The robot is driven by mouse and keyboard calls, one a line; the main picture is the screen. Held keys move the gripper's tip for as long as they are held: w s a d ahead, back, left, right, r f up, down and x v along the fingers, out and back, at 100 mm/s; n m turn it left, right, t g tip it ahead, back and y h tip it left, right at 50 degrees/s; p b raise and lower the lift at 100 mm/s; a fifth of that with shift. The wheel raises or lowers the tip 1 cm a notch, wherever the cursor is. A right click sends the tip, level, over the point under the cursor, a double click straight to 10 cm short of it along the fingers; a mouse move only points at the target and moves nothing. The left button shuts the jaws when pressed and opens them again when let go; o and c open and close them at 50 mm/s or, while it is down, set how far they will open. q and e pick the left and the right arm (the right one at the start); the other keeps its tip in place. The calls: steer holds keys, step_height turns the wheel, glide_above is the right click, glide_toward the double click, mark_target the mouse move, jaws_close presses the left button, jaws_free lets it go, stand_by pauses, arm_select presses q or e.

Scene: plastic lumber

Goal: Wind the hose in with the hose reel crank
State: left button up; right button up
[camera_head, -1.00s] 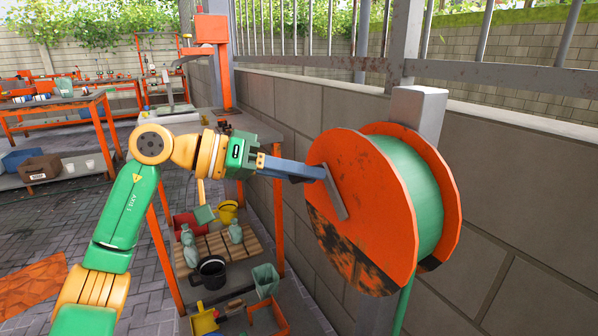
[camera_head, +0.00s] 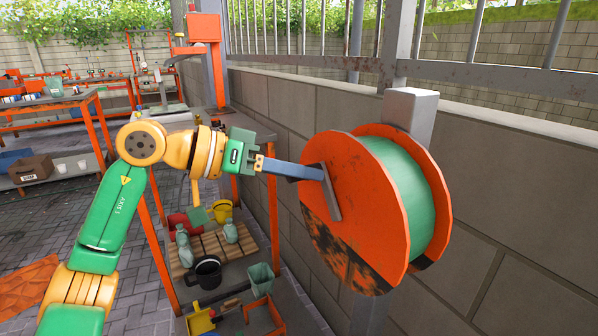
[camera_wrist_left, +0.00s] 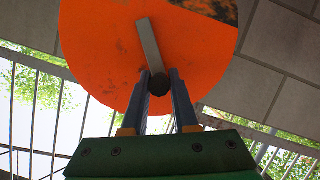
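The hose reel (camera_head: 345,235) is an orange drum with dark worn patches, mounted on a grey post by the wall. Green hose (camera_head: 400,185) is wound around its core. The grey crank (camera_head: 331,195) lies across the reel's near face; it also shows in the left wrist view (camera_wrist_left: 148,45). My left gripper (camera_head: 320,173) reaches the crank's upper end with its blue fingers. In the left wrist view, the fingers (camera_wrist_left: 159,78) are closed on either side of the dark round crank handle (camera_wrist_left: 158,86). My right gripper is not in view.
The block wall (camera_head: 300,120) with a metal railing runs behind the reel. An orange-framed shelf (camera_head: 273,220) with jars, a black mug (camera_head: 207,272) and bins stands below and left of the reel. Workbenches stand farther left. Paved floor (camera_head: 130,295) is open at lower left.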

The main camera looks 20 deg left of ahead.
arm_select(q)
steer(key=o, duration=0.4)
steer(key=shift+d, duration=0.1)
steer(key=shift+o, duration=0.2)
steer(key=v, duration=0.7)
